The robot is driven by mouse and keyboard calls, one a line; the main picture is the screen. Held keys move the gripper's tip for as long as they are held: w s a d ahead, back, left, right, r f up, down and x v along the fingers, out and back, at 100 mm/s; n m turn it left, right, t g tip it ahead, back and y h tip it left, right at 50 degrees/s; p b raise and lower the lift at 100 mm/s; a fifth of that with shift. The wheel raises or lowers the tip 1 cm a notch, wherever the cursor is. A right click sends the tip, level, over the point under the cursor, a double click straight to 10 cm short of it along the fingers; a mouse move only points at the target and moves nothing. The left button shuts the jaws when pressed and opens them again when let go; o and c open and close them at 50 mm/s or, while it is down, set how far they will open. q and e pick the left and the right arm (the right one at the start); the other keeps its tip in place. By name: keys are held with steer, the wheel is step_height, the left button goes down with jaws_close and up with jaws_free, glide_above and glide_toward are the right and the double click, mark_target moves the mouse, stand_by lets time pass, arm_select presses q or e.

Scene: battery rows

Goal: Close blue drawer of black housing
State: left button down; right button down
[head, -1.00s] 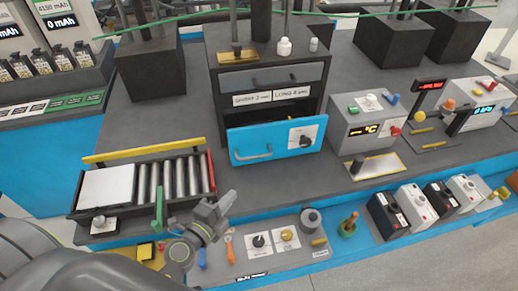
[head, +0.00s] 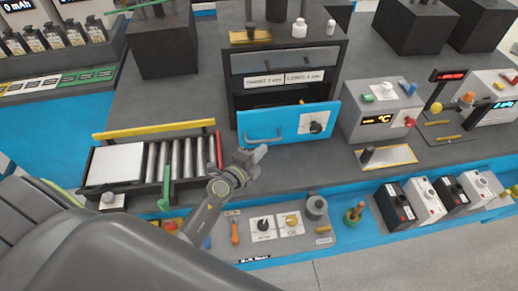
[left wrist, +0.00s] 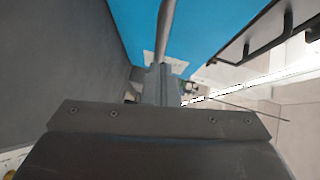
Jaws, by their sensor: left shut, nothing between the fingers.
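The black housing (head: 236,60) stands at the back centre of the bench in the head view. Its blue drawer (head: 285,125) is pulled out, with a dark gap showing above its front. The drawer front has a grey bar handle on its left and a black knob on a white plate on its right. My left gripper (head: 256,155) is shut and empty, just in front of and below the drawer's handle side. In the left wrist view the blue drawer front (left wrist: 200,25) and its handle bar (left wrist: 165,30) are close ahead of the gripper (left wrist: 163,80). My right gripper is not in view.
A roller tray (head: 155,165) with a green lever lies left of the drawer. A grey temperature box (head: 375,115) stands to its right. A control panel (head: 275,232) with knobs lies along the front edge. Bottles (head: 299,28) stand on the housing.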

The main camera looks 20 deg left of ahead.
mark_target(253, 123)
arm_select(q)
steer(key=shift+w+a+f, duration=0.2)
steer(key=shift+w+a, duration=0.25)
steer(key=shift+w, duration=0.25)
steer(key=shift+r, duration=0.1)
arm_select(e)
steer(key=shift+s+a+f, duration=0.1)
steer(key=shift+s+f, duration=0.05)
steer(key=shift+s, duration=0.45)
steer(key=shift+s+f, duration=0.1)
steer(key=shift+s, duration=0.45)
arm_select(q)
steer(key=w+a, duration=0.3)
steer(key=w, duration=0.2)
steer(key=w+a+b, duration=0.1)
steer(key=w+a, duration=0.1)
steer(key=w, duration=0.1)
steer(key=shift+w+a, duration=0.1)
steer(key=shift+a, duration=0.2)
steer(key=shift+w+a, duration=0.2)
steer(key=shift+r, duration=0.2)
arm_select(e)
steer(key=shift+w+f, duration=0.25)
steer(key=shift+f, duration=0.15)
arm_select(q)
steer(key=shift+r, duration=0.1)
